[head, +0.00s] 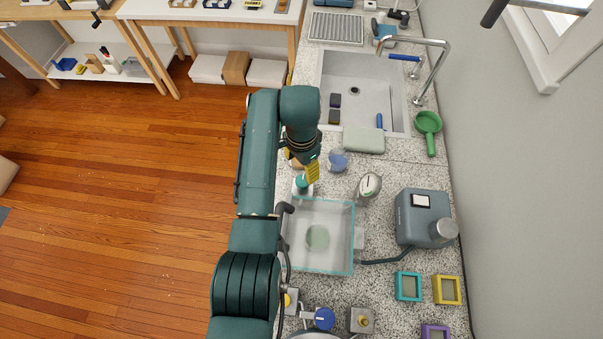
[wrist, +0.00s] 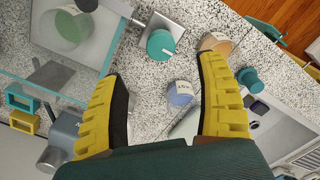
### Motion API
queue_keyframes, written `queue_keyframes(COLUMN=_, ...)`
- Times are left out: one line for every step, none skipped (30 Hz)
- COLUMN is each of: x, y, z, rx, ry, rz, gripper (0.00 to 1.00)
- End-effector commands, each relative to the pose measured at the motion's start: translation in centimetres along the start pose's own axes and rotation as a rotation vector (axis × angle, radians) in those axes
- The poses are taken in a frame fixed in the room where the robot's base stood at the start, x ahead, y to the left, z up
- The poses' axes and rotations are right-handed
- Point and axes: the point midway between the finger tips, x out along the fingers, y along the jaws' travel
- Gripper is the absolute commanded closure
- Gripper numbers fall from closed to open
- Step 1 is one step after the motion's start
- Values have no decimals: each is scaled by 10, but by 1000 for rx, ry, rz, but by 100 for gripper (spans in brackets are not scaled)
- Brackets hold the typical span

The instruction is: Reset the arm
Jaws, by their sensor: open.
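My gripper (head: 309,171) hangs over the speckled counter between the sink and the glass-walled tank, with its yellow fingers pointing down. In the wrist view the two yellow ribbed fingers of my gripper (wrist: 163,100) are spread wide apart. Nothing is between them but counter and small items farther below. My green arm reaches along the left side of the counter in the head view.
The glass tank (head: 351,221) and a grey pump-like box (head: 414,222) stand close by. A teal-topped item (head: 302,184), a blue-white cup (head: 338,161) and a gauge (head: 369,186) lie near my gripper. The sink (head: 362,80) is beyond. Wooden floor (head: 130,200) is clear on the left.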

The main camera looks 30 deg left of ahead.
Motion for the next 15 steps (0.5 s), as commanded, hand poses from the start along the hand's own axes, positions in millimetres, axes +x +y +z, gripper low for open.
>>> queue_keyframes(x=-6, y=0, z=0, rx=0, ry=1, rz=-1, gripper=28)
queue_keyframes(x=-9, y=0, z=0, rx=0, ry=0, rz=0, gripper=28)
queue_keyframes(x=-12, y=0, z=0, rx=0, ry=0, rz=0, gripper=28)
queue_keyframes(x=-13, y=0, z=0, rx=0, ry=0, rz=0, gripper=28)
queue_keyframes(x=-14, y=0, z=0, rx=0, ry=0, rz=0, gripper=28)
queue_keyframes(x=-15, y=0, z=0, rx=0, ry=0, rz=0, gripper=28)
queue_keyframes(x=-15, y=0, z=0, rx=0, ry=0, rz=0, gripper=28)
queue_keyframes(x=-15, y=0, z=0, rx=0, ry=0, rz=0, gripper=28)
queue_keyframes(x=-15, y=0, z=0, rx=0, ry=0, rz=0, gripper=28)
queue_keyframes(x=-15, y=0, z=0, rx=0, ry=0, rz=0, gripper=28)
queue_keyframes(x=-15, y=0, z=0, rx=0, ry=0, rz=0, gripper=28)
queue_keyframes(x=-15, y=0, z=0, rx=0, ry=0, rz=0, gripper=28)
queue_keyframes(x=-14, y=0, z=0, rx=0, ry=0, rz=0, gripper=28)
queue_keyframes(x=-14, y=0, z=0, rx=0, ry=0, rz=0, gripper=28)
queue_keyframes(x=-14, y=0, z=0, rx=0, ry=0, rz=0, gripper=28)
